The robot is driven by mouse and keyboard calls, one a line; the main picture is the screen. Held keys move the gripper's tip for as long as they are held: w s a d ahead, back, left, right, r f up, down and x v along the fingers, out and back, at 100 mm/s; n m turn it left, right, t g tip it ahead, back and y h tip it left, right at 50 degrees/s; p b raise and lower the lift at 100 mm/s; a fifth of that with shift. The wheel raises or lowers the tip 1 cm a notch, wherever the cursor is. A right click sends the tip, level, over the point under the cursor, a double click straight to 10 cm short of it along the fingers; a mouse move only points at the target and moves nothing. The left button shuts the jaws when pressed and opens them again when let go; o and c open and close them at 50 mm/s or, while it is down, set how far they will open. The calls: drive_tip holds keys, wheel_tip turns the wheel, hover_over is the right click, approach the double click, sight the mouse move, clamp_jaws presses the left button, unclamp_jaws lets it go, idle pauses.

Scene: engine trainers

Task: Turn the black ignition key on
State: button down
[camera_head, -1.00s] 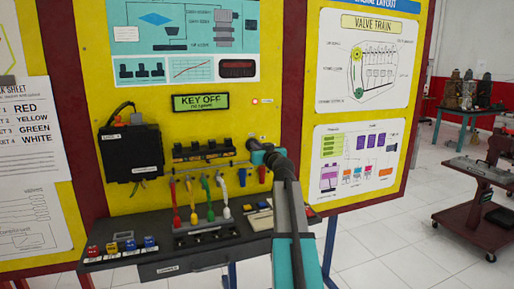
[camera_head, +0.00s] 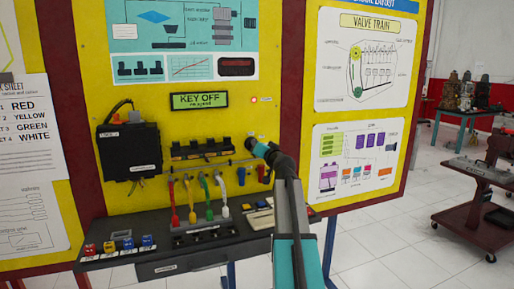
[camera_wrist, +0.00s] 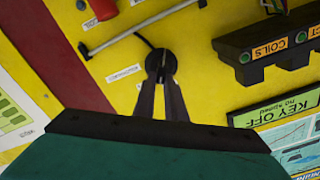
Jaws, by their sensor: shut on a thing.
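The black ignition key sits in a round black switch (camera_wrist: 160,62) on the yellow panel in the wrist view. My gripper (camera_wrist: 161,80) reaches it with both dark fingers close together, shut on the key; the fingers hide most of it. In the head view my gripper (camera_head: 256,146) is at the panel, right of the coil row, and my arm hides the switch. The green display (camera_head: 200,101) above reads KEY OFF; it also shows in the wrist view (camera_wrist: 290,108).
A black coil rail (camera_wrist: 270,45) juts from the panel near my gripper. A pale rod (camera_wrist: 135,30) runs beside the switch. Coloured leads (camera_head: 198,200) hang left of my arm above a dark shelf (camera_head: 160,268).

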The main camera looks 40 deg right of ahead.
drive_tip(key=m, duration=0.5)
drive_tip(key=shift+s+d+f+m+p, duration=0.1)
drive_tip(key=shift+d+f+m+p, duration=0.1)
drive_tip(key=shift+f+m+p, duration=0.15)
idle(0.3)
drive_tip(key=c, duration=1.8)
unclamp_jaws()
drive_tip(key=shift+s, duration=0.1)
drive_tip(key=b+v, duration=0.1)
drive_tip(key=v, duration=1.2)
drive_tip(key=shift+s+b, duration=0.3)
drive_tip(key=shift+s+a, duration=0.1)
